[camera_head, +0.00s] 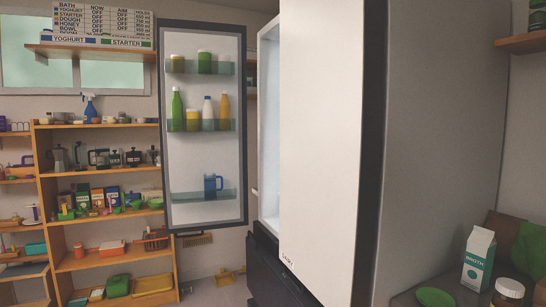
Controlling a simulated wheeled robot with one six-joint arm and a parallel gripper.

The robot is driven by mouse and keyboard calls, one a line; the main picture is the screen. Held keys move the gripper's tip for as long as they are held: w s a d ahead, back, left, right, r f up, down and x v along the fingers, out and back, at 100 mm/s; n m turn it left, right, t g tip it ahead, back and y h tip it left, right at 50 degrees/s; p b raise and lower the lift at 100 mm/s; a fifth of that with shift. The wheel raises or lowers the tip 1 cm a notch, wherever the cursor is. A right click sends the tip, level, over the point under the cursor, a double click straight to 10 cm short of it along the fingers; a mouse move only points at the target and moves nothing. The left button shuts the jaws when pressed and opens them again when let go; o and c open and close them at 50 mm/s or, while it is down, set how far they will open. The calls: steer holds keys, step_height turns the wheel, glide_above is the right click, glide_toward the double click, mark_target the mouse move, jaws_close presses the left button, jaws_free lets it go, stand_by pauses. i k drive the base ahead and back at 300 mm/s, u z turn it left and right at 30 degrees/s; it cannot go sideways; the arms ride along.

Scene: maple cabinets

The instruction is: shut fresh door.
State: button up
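A fridge door (238,150) stands wide open at the left of the fridge, its inner side facing me. Its shelves hold jars, bottles (177,107) and a blue mug (211,184). A strip of the pale fridge interior (268,125) shows to the right of it. A large white panel (330,130) with a dark edge and small lettering at its lower left hides most of the interior. I cannot read a "fresh" label on either. My gripper is not in view.
A wooden shelf unit (39,165) with kettles, boxes and trays stands behind the open door at left. A dark drawer front (266,265) lies below the white panel. At right, a broth carton (478,258) and a jar (507,292) stand on a counter.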

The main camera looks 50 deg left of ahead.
mark_target(201, 69)
steer(key=u, duration=3)
steer(key=i, duration=5.45)
steer(key=z, duration=3.6)
